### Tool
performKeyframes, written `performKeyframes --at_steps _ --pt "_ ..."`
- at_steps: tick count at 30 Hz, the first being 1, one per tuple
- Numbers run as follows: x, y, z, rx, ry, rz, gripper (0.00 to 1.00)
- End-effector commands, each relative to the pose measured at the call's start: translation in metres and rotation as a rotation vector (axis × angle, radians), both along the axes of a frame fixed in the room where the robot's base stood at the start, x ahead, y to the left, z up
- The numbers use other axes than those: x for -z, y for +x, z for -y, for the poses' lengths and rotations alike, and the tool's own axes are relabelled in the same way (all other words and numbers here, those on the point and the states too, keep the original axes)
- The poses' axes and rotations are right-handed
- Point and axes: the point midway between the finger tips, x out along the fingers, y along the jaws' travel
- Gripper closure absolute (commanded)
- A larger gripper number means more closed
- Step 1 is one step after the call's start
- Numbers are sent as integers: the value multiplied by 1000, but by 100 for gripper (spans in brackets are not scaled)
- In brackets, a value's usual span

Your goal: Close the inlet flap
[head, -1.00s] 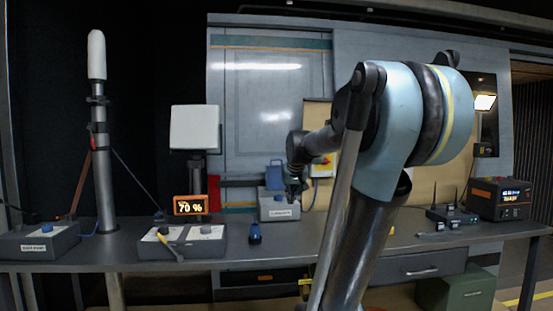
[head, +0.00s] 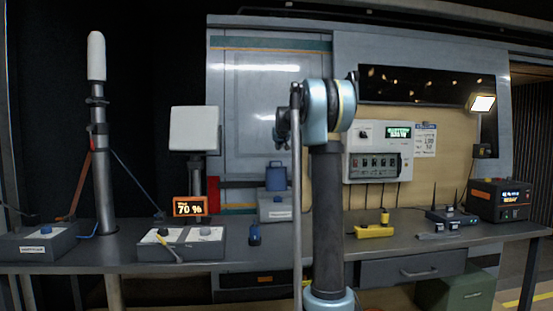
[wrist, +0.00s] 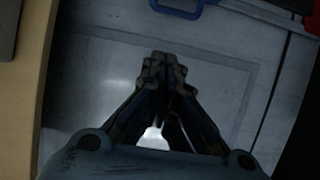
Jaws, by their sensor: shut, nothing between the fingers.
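I cannot pick out the inlet flap with certainty in either view. A grey box with a pale front label (head: 275,207) stands at the back of the bench, and a blue container (head: 276,177) with a handle is above it. My arm's column hides the right edge of this area. My gripper (wrist: 165,62) is shut and empty in the wrist view, in front of a grey panel (wrist: 100,85). A blue handle (wrist: 178,8) shows beyond the fingertips at the top edge, apart from them. In the head view my gripper cannot be made out.
On the bench (head: 120,252) stand a control box with a yellow lever (head: 169,248), a 70 % display (head: 189,206), a small blue object (head: 254,234) and a yellow device (head: 374,231). A white switch panel (head: 378,152) hangs behind. A mast (head: 102,170) rises at left.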

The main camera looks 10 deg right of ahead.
Motion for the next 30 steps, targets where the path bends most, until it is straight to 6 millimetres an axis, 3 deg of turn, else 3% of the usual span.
performKeyframes --at_steps 24,27,30 --pt "44 83 0 0 0 2 100" --pt "49 89 0 0 0 2 100" --pt "52 77 0 0 0 2 100"
